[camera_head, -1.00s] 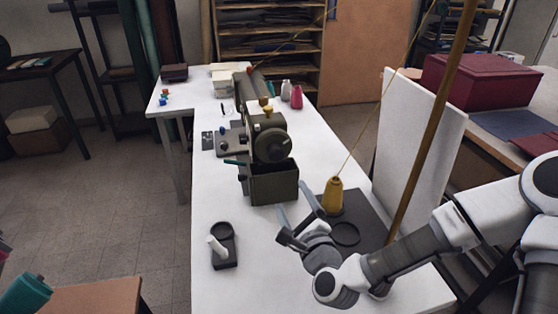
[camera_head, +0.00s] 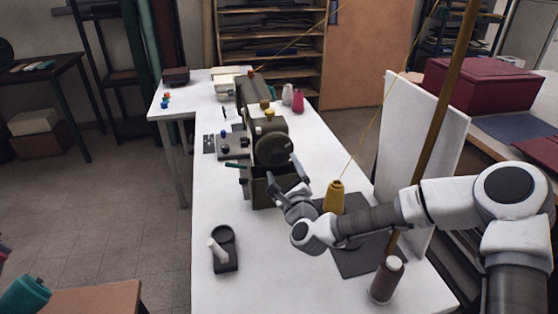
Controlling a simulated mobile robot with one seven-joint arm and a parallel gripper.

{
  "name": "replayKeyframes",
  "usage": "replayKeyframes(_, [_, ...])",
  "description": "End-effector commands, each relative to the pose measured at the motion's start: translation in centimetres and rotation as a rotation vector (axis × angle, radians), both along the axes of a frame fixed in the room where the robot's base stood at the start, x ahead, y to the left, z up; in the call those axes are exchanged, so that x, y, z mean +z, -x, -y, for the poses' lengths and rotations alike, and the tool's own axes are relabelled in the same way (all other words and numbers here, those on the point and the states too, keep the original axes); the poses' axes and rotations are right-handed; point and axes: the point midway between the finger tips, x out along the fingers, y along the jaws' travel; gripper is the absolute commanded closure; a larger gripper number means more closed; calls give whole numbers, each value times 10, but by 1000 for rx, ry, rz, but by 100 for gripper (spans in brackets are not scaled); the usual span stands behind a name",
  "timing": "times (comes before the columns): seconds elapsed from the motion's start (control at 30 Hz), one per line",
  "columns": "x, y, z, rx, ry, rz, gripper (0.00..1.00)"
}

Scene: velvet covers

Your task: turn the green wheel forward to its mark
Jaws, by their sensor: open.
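The wheel (camera_head: 272,149) is a dark grey-green disc on the near end of the olive sewing machine (camera_head: 262,112) on the white table. A mark on it is too small to make out. My gripper (camera_head: 283,172) is raised in front of the wheel's lower right, its fingers open and pointing toward it. It looks empty. The fingers overlap the wheel's lower edge in the picture, and I cannot tell whether they touch it. They also partly hide the dark box (camera_head: 262,193) below the wheel.
A yellow thread cone (camera_head: 334,197) stands on a dark mat (camera_head: 362,262) to the right, its thread running upward. A brown spool (camera_head: 387,279) stands at the front right. A black holder with a white peg (camera_head: 224,250) is at the front left. A wooden pole (camera_head: 440,110) rises at right.

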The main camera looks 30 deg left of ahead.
Motion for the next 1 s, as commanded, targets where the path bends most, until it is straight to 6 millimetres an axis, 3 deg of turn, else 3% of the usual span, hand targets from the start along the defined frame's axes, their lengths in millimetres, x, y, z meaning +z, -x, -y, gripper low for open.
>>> replayKeyframes(0.3, [0,-30,-26,1,-1,1,13])
replayKeyframes(0.73, [0,-36,-31,1,1,0,13])
replayKeyframes(1.0, [0,-36,-31,1,1,0,60])
